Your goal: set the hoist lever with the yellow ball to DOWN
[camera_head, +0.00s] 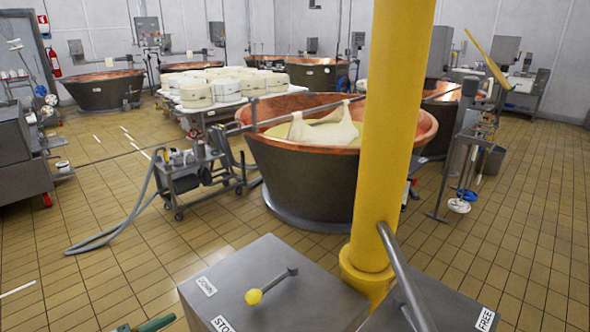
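The hoist lever with the yellow ball (254,297) stands on top of a grey metal box (318,304) at the bottom centre. Its short dark arm runs from a pivot at the upper right down to the ball at the lower left. A small white label (206,286), its word hard to read, lies left of the ball. A STOP label (222,325) lies nearer the bottom edge. The ball points between these two labels, seemingly closer to the STOP side.
A thick yellow post (393,130) rises behind the box. A grey bar (405,275) slants beside a second box with a FREE label (485,320).

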